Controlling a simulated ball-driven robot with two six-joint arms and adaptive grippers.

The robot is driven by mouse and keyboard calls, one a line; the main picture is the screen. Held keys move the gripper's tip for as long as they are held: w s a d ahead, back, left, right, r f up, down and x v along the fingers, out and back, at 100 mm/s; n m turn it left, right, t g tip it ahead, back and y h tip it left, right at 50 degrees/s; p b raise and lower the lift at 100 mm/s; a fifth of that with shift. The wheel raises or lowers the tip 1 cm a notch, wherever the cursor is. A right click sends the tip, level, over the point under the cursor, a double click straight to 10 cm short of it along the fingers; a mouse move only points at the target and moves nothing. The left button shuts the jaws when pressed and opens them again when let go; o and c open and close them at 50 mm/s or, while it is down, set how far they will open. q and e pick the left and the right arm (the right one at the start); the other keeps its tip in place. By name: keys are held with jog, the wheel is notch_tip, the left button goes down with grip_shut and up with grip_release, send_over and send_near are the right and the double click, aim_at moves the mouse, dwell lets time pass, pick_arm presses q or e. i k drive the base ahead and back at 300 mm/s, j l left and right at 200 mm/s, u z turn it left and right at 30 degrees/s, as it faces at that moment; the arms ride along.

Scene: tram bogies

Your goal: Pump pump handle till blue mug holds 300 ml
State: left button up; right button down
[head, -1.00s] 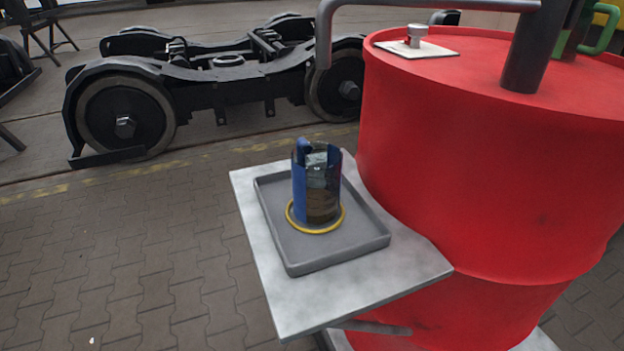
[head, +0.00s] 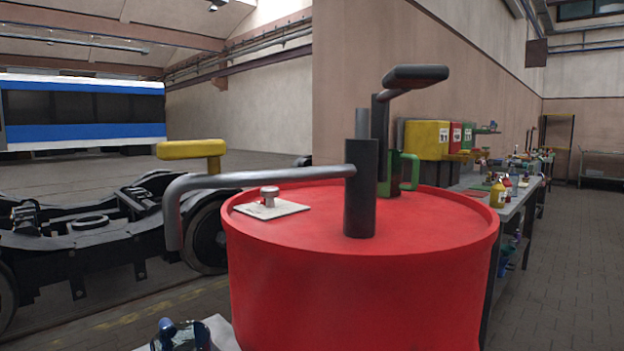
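A red drum (head: 365,290) fills the middle of the head view. On it stands a dark pump column (head: 360,195) with a grey rod out of its top. A grey spout pipe (head: 265,180) runs left and bends down. A black handle-like bar (head: 415,76) shows above and behind the column; I cannot tell how it joins the pump. A yellow bar (head: 190,150) shows just above the spout, its attachment unclear. The blue mug (head: 167,325) shows only its top at the bottom edge, so its liquid level cannot be read. Neither gripper is in view.
A white plate with a metal knob (head: 270,197) lies on the drum lid. A green mug-like object (head: 405,170) shows behind the column. A workbench (head: 515,200) with bottles and coloured boxes runs along the right wall. Black bogies stand left. The floor at right is clear.

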aim_at(404, 78)
jog(key=j+z, duration=0.35)
jog(key=j, duration=0.6)
jog(key=j+z, duration=0.35)
jog(key=j, duration=0.65)
